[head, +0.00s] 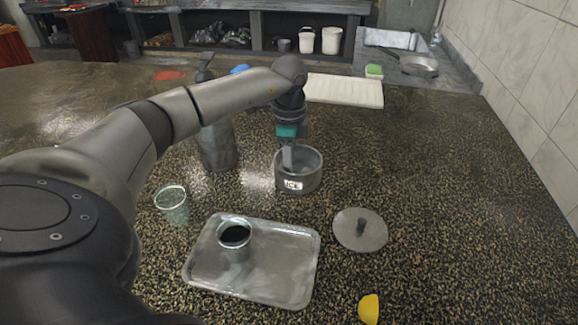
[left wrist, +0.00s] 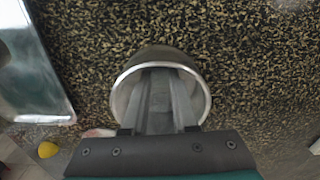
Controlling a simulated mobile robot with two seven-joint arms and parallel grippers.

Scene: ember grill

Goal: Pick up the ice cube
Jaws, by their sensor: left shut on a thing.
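A round grey ice bucket (head: 312,178) with an "ICE" label stands on the dark speckled counter in the head view. Its rim also shows in the left wrist view (left wrist: 203,82). My left gripper (head: 288,160) reaches down into the bucket from above. In the left wrist view its two fingers (left wrist: 160,100) are inside the bucket, shut on a pale greyish block between them, which looks like the ice cube (left wrist: 160,93). In the head view the cube is hidden by the bucket wall and the gripper. My right gripper is in neither view.
A metal tray (head: 285,280) holding a cup with dark liquid (head: 234,236) is in front. A glass (head: 172,203) stands left of it, a round lid (head: 360,230) right. A yellow lemon piece (head: 369,308) lies near the front. A tall grey container (head: 217,145) stands behind my arm.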

